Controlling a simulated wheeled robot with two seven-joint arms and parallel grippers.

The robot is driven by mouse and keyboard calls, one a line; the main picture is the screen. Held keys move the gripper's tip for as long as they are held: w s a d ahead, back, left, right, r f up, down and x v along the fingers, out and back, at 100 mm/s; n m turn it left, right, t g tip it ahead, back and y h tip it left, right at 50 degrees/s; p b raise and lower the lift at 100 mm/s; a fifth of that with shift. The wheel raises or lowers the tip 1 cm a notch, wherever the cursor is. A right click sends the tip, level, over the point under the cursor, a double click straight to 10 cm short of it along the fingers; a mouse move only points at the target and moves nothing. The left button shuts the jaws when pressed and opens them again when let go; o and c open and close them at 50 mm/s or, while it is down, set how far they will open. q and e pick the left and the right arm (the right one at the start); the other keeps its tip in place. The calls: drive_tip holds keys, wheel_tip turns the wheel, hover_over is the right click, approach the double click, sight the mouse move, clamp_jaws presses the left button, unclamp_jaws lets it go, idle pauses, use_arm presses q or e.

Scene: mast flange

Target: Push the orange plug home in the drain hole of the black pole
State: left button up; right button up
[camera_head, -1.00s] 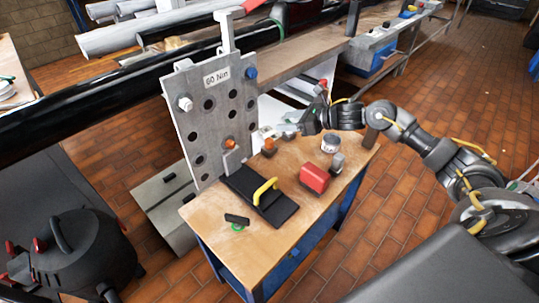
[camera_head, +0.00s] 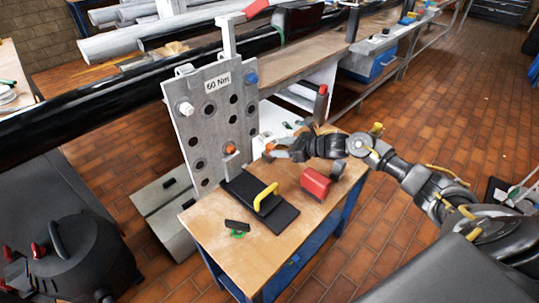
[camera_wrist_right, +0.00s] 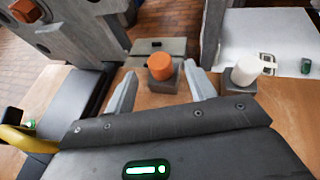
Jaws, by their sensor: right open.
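An orange plug (camera_wrist_right: 160,66) stands upright in a small grey block on the wooden table. In the head view it shows as a small orange spot (camera_head: 268,148) at the tips of my right gripper (camera_head: 274,152). In the right wrist view my right gripper (camera_wrist_right: 160,72) is open, its fingers pointing at the plug from either side; I cannot tell whether they touch it. Another orange piece (camera_head: 230,148) sits on the upright grey plate. The long black pole (camera_head: 100,92) runs behind the plate. Its drain hole is not visible. My left gripper is out of view.
The perforated plate (camera_head: 213,110) rises at the table's back edge. A white piece (camera_wrist_right: 246,68) stands in a block right of the plug. The table (camera_head: 205,225) also holds a black pad with yellow handle (camera_head: 265,196) and a red object (camera_head: 316,183). The front right table corner looks clear.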

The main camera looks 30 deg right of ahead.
sight(270, 146)
drive_tip(key=shift+x, duration=2.45)
drive_tip(key=c, duration=1)
drive_tip(key=shift+r, duration=0.15)
drive_tip(key=shift+c, duration=0.2)
